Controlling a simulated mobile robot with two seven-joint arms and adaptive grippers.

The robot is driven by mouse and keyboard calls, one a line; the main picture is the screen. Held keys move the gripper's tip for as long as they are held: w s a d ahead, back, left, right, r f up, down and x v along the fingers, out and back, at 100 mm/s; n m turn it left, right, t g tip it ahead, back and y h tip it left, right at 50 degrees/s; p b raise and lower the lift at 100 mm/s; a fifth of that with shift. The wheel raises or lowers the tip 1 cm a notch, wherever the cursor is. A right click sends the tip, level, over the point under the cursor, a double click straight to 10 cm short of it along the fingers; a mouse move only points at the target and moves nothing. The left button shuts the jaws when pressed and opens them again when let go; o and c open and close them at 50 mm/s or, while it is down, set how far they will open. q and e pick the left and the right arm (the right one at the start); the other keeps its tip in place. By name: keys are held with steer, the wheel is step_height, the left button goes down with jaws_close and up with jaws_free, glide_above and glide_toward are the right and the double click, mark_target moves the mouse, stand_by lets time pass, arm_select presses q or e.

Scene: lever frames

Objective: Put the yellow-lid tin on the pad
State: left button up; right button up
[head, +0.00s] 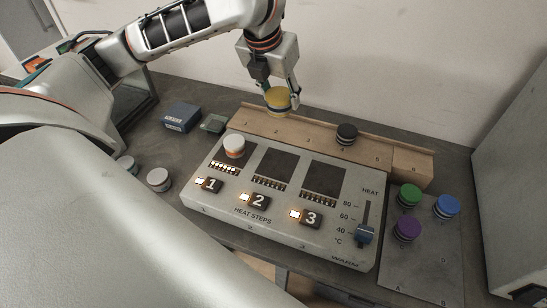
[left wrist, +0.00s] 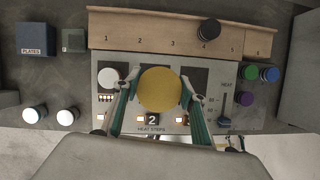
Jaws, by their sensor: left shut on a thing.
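In the left wrist view the yellow lid (left wrist: 160,90) lies between the two fingers and overlaps the middle dark pad of the heat-step panel. The panel (head: 340,250) has three dark square pads: a white-lid tin (head: 234,147) stands on the left one, while the middle pad (head: 276,167) and right pad (head: 322,181) look bare in the head view.
The wooden rack (head: 300,130) behind the panel carries a black-lid tin (head: 346,134). Green (head: 409,195), blue (head: 447,206) and purple (head: 407,229) tins stand on a grey plate at right. Two pale tins (head: 158,179) and a blue box (head: 181,117) are at left.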

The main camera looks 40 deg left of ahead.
arm_select(q)
step_height(320, 180, down, 20)
steer(key=shift+r, duration=0.1)
stand_by(0.5)
steer(key=o, duration=1.2)
steer(key=v, duration=1.2)
steer(key=shift+d, duration=0.1)
